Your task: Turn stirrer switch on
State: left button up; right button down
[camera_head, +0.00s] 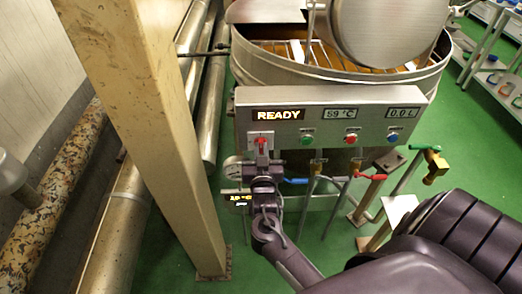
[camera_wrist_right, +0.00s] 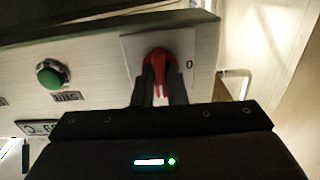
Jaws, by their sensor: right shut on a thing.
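The red stirrer switch (camera_head: 261,141) sits on a pale plate at the left end of the steel control panel (camera_head: 380,98). In the right wrist view the red knob (camera_wrist_right: 159,62) is on a white plate with a "0" mark to its right. My right gripper (camera_head: 262,155) is at the switch, its two dark fingers (camera_wrist_right: 160,90) shut on the red knob. The fingers hide part of the knob. The panel display (camera_head: 278,115) reads "READY". My left gripper is not in view.
A green button (camera_head: 306,140) and a red button (camera_head: 350,139) are on the panel. The kettle (camera_head: 270,68) stands behind it. Blue and red valve handles (camera_head: 295,181) are below. A beige post (camera_head: 160,120) stands close on the left.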

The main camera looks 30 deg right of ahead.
jog(key=c, duration=1.5)
grip_release()
jog(key=shift+o, duration=0.2)
jog(key=b+v, duration=0.1)
jog(key=v, duration=0.6)
jog(key=shift+s+a, duration=0.2)
jog(key=shift+s, duration=0.15)
